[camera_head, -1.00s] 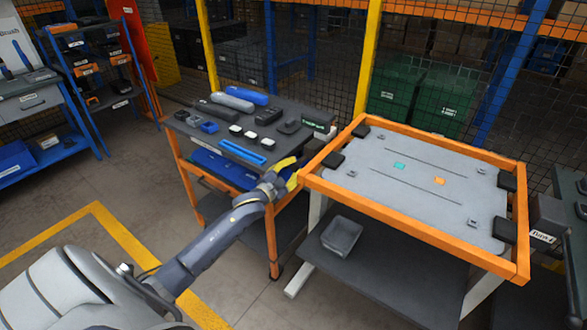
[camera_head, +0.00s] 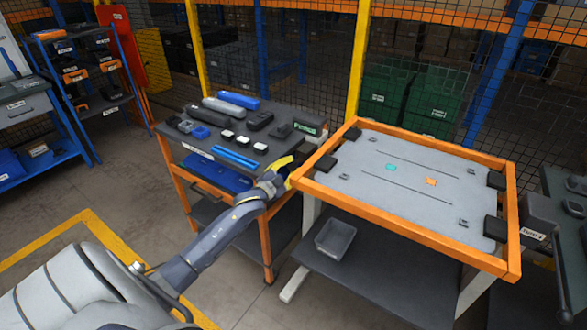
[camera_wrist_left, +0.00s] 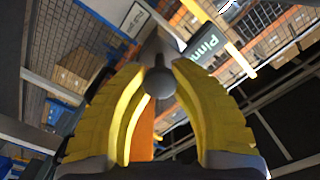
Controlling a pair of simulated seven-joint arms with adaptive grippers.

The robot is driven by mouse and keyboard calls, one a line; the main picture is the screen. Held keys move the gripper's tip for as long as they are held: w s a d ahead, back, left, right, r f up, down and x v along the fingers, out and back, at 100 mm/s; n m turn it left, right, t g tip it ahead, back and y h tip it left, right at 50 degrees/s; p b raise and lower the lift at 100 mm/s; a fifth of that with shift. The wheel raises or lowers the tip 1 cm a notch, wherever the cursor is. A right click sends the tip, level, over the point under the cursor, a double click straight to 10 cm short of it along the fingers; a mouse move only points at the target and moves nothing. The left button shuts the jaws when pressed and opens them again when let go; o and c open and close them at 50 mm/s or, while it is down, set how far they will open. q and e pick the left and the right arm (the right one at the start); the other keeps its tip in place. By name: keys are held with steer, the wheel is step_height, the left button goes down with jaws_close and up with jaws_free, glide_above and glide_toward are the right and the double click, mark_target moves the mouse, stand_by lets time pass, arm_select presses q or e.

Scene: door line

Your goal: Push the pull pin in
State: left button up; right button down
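The pull pin shows in the left wrist view as a round grey knob (camera_wrist_left: 159,83) on a stem. It lies between the two yellow fingertips of my left gripper (camera_wrist_left: 160,72), which appear to close on it from both sides. In the head view my left gripper (camera_head: 288,172) is at the left edge of the orange-framed table (camera_head: 405,232), close to its near left corner. The pin itself is hidden there by the gripper. How far the pin is in cannot be told. My right gripper is not in view.
A dark box with a green label (camera_head: 308,130) stands just behind the gripper. An orange cart (camera_head: 262,160) with several parts on top stands to the left. A grey bin (camera_head: 335,238) sits on the table's lower shelf. Mesh fencing runs behind.

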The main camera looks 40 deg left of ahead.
arm_select(q)
steer(key=o, duration=0.6)
steer(key=s, duration=1.2)
steer(key=shift+d, duration=0.15)
